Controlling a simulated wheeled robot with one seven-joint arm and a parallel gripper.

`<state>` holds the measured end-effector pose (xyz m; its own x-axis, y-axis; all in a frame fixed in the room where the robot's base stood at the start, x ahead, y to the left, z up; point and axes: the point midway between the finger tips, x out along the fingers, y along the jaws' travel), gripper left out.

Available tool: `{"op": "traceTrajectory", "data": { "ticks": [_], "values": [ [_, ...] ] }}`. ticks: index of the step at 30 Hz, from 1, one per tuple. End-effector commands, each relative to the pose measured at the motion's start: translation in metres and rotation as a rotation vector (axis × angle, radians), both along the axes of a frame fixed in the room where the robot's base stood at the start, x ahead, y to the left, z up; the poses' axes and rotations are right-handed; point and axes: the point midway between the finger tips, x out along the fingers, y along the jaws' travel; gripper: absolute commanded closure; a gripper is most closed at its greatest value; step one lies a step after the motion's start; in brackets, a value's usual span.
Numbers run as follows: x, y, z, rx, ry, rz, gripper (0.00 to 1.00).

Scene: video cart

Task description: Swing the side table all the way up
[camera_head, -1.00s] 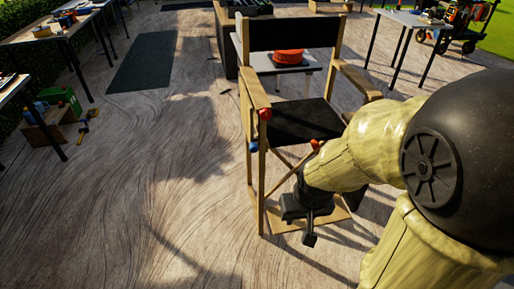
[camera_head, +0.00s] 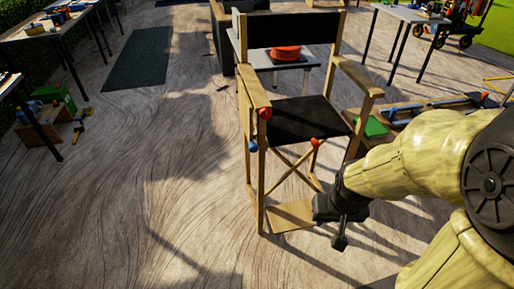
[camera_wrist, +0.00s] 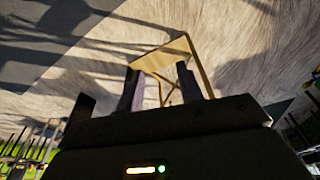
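A director's chair (camera_head: 304,118) with a wooden frame, black seat and back stands in the middle of the head view. A flat wooden panel (camera_head: 289,215) sits low at its front; I cannot tell whether this is the side table or a footrest. The panel and frame also show in the wrist view (camera_wrist: 160,57). My gripper (camera_head: 339,232) is low, just right of the panel, and overlaps its right end in the picture. In the wrist view my gripper (camera_wrist: 158,88) has its two fingers apart, with nothing clearly between them. Contact with the chair cannot be told.
Red knobs (camera_head: 265,113) and a blue knob (camera_head: 253,146) are on the chair's front. A low wooden bench with a green item (camera_head: 374,127) stands behind right. A grey table (camera_head: 410,18) is farther back. The floor left of the chair is clear.

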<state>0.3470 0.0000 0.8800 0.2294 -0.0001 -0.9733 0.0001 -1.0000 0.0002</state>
Motion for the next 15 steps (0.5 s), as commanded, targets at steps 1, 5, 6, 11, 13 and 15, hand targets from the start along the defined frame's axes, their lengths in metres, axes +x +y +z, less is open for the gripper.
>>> {"op": "traceTrajectory", "data": {
  "ticks": [1, 5, 6, 11, 13, 15],
  "values": [
    [0.000, 0.000, 0.000, 0.000, 0.000, 0.000, 0.54],
    [0.008, 0.002, -0.006, -0.003, -0.016, 0.019, 0.52],
    [0.013, 0.004, -0.010, -0.006, -0.028, 0.033, 0.52],
    [0.050, 0.021, -0.039, -0.006, -0.121, 0.129, 0.52],
    [0.070, 0.032, -0.055, 0.004, -0.180, 0.185, 0.52],
    [0.090, 0.046, -0.072, 0.020, -0.246, 0.240, 0.52]
  ]
}}
